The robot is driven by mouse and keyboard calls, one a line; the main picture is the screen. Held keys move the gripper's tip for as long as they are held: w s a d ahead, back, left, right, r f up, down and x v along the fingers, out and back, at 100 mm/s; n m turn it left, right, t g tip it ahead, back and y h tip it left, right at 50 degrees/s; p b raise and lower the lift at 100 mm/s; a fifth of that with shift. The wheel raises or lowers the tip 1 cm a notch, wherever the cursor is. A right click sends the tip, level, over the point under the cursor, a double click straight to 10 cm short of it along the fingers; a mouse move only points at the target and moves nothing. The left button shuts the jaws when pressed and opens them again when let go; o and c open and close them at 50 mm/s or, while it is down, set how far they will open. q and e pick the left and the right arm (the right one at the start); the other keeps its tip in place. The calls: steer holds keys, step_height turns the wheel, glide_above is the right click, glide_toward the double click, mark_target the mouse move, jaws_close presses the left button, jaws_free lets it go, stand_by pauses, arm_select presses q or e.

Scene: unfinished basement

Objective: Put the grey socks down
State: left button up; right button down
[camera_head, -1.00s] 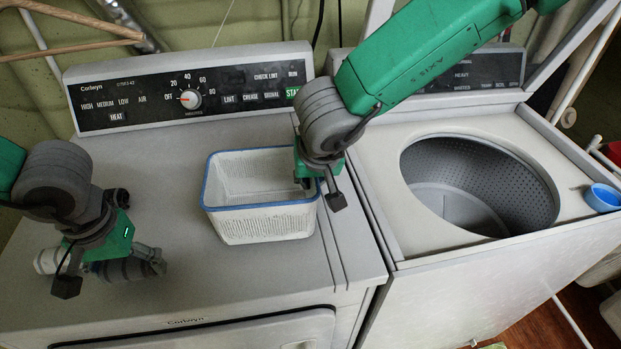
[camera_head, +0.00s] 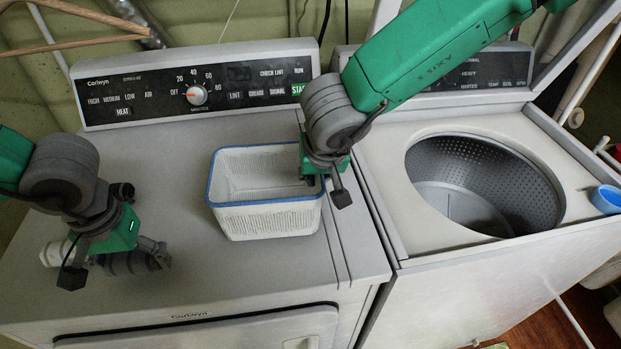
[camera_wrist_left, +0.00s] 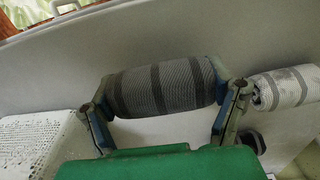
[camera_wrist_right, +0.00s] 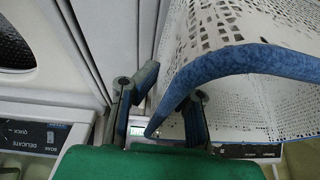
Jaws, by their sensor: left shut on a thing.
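The grey socks (camera_head: 128,263), a rolled bundle with darker bands, are over the left part of the dryer top. They also show in the left wrist view (camera_wrist_left: 160,90). My left gripper (camera_head: 118,258) is shut on the two ends of the roll. I cannot tell whether the socks touch the dryer top. My right gripper (camera_head: 318,180) is at the right rim of the white basket (camera_head: 268,222). In the right wrist view its fingers stand on either side of the blue rim (camera_wrist_right: 180,88); whether they grip it is unclear.
A white rolled sock bundle (camera_head: 55,252) lies just left of the grey socks. The dryer top (camera_head: 150,195) is clear between the socks and the basket. The open washer (camera_head: 395,215) is to the right, with a blue cap (camera_head: 606,198) at its edge.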

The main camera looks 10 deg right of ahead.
arm_select(q)
steer(key=w+d+r+m, duration=0.3)
steer(key=w+d+r, duration=0.3)
steer(key=r, duration=0.4)
arm_select(e)
steer(key=shift+d, duration=0.25)
arm_select(q)
steer(key=n, duration=0.7)
glide_above(270, 196)
steer(key=s, duration=0.4)
step_height(270, 196, down, 5)
arm_select(e)
steer(key=shift+a, duration=0.3)
arm_select(q)
step_height(270, 196, down, 4)
steer(key=shift+s+d+f, duration=0.1)
steer(key=shift+s, duration=0.05)
arm_select(e)
steer(key=shift+d, duration=0.15)
arm_select(q)
steer(key=shift+f, duration=0.4)
arm_select(e)
steer(key=shift+d, duration=0.1)
